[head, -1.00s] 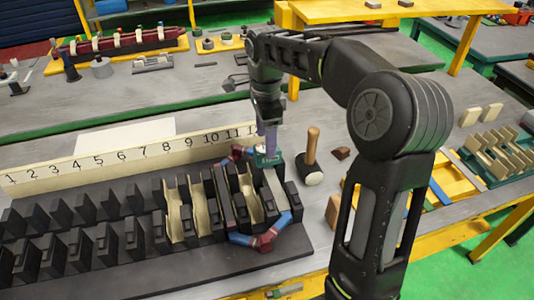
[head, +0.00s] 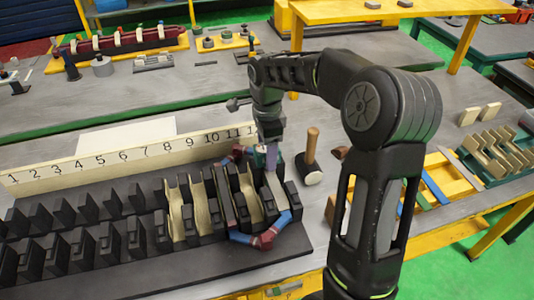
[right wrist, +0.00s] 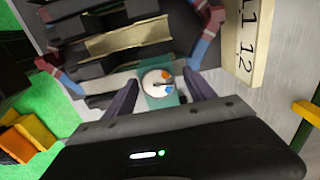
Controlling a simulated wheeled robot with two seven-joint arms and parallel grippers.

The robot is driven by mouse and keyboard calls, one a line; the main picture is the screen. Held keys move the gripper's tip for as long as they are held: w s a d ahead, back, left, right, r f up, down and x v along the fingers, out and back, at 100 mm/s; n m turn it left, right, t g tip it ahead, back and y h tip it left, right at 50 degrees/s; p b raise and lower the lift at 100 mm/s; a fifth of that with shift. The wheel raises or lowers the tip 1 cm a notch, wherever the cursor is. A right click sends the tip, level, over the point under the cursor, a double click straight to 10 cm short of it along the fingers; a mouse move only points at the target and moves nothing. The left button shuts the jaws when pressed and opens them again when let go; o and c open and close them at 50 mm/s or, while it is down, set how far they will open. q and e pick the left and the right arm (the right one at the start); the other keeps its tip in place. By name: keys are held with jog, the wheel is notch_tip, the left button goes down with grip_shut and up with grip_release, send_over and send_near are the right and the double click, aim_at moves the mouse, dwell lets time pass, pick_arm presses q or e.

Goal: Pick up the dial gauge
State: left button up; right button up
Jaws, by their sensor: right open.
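The dial gauge (right wrist: 156,82) has a round white face with orange and blue marks and a teal body. In the right wrist view it sits between the two fingers of my right gripper (right wrist: 161,92), which are apart on either side of it. In the head view my right gripper (head: 270,158) points down at the right end of the black slotted block, and only a bit of the teal gauge (head: 259,158) shows behind it. I cannot tell whether the fingers touch the gauge. My left gripper is not in view.
The black slotted block (head: 130,268) holds cream pieces and a red-and-blue coil (head: 267,240) around its end slots. A numbered board (head: 90,165) stands behind. Yellow and green trays (head: 447,178) lie further right.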

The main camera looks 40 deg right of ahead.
jog(key=shift+c, duration=0.4)
grip_shut()
